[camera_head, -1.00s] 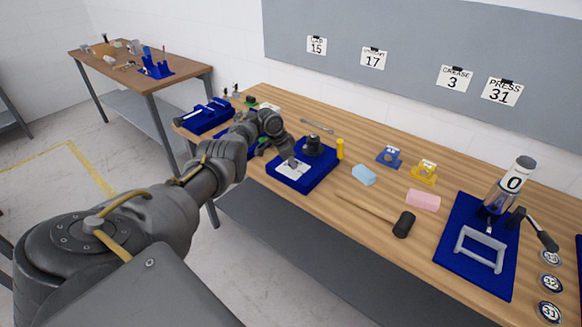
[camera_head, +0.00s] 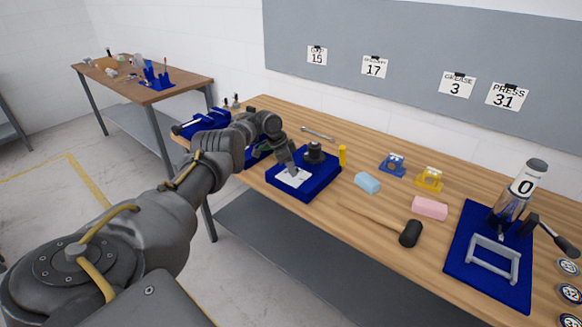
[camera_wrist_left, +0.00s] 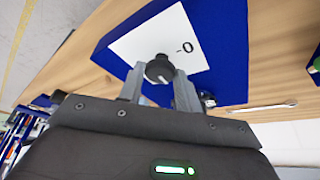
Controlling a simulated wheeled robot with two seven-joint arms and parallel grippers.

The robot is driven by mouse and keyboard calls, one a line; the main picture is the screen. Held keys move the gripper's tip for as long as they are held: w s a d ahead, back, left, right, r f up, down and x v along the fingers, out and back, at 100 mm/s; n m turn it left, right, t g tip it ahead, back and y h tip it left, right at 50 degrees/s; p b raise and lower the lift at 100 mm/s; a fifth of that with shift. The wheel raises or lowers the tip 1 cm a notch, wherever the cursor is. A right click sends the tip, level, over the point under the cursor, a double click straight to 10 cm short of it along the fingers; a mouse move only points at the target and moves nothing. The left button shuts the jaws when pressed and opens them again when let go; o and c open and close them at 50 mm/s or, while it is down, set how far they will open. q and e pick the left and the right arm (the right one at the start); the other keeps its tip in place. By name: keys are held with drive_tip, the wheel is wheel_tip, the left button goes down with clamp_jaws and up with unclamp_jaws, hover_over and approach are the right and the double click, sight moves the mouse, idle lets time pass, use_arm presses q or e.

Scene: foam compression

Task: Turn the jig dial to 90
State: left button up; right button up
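The jig is a blue block (camera_head: 322,184) on the wooden bench, with a white dial plate (camera_head: 291,178) on top. In the left wrist view the plate (camera_wrist_left: 137,43) carries a "-0" mark right of the dial. The dial is a small black knob (camera_wrist_left: 158,68) with a white pointer line toward the gripper's side. My left gripper (camera_head: 291,167) points down at the plate. Its two fingers (camera_wrist_left: 160,78) stand apart, one on each side of the knob; whether they press on it I cannot tell. In the head view the gripper hides the knob. My right gripper is not in view.
A black round part (camera_head: 314,152) stands at the jig's back, beside a yellow cylinder (camera_head: 342,155). Blue foam (camera_head: 367,182), pink foam (camera_head: 429,207) and a mallet (camera_head: 409,233) lie to the right. A press (camera_head: 512,196) stands further right. A wrench (camera_head: 318,134) lies behind.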

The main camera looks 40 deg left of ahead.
use_arm(q)
drive_tip(key=o, duration=0.4)
drive_tip(key=shift+o, duration=0.2)
drive_tip(key=v, duration=1)
drive_tip(key=shift+r, duration=0.35)
drive_tip(key=shift+a, duration=0.1)
